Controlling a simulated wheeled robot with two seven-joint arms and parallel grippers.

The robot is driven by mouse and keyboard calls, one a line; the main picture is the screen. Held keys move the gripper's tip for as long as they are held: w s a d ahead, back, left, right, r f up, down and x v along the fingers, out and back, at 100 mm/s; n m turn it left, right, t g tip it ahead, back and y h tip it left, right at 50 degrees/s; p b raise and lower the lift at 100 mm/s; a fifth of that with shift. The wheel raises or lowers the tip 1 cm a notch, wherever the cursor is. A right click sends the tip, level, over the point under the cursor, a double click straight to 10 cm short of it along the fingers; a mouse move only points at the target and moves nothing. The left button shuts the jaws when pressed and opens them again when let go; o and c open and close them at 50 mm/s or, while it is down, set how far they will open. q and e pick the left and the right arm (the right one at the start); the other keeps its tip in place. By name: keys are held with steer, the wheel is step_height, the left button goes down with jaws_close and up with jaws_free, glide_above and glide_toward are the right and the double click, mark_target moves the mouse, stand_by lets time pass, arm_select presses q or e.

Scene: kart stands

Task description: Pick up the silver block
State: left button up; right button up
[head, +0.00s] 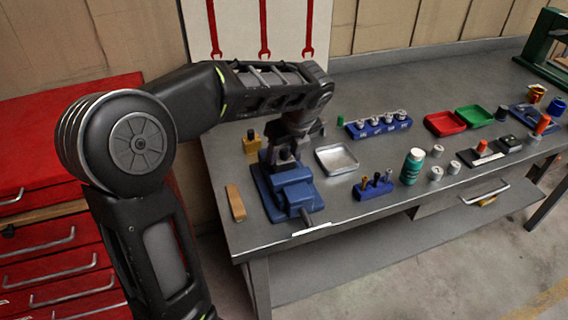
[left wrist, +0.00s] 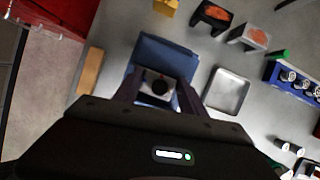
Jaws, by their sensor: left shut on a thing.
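The silver block (left wrist: 158,85), with a dark round hole in its top, sits between the fingers of my left gripper in the left wrist view. My left gripper (head: 284,156) is shut on it, pointing down over the blue vise (head: 290,189). The vise body also shows behind the block in the left wrist view (left wrist: 165,57). In the head view my gripper mostly hides the block. I cannot tell whether the block touches the vise or hangs just above it. My right gripper is in neither view.
A wooden block (head: 235,203) lies left of the vise, a yellow block (head: 252,142) behind it. A metal tray (head: 336,172) is close on the right. A blue socket rack (head: 380,129), blue bit holder (head: 373,190) and green bottle (head: 412,166) stand farther right. Red drawers (head: 50,245) flank the bench.

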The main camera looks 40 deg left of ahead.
arm_select(q)
jaws_close()
step_height(320, 180, up, 10)
steer(key=shift+r, duration=0.1)
stand_by(0.6)
stand_by(0.5)
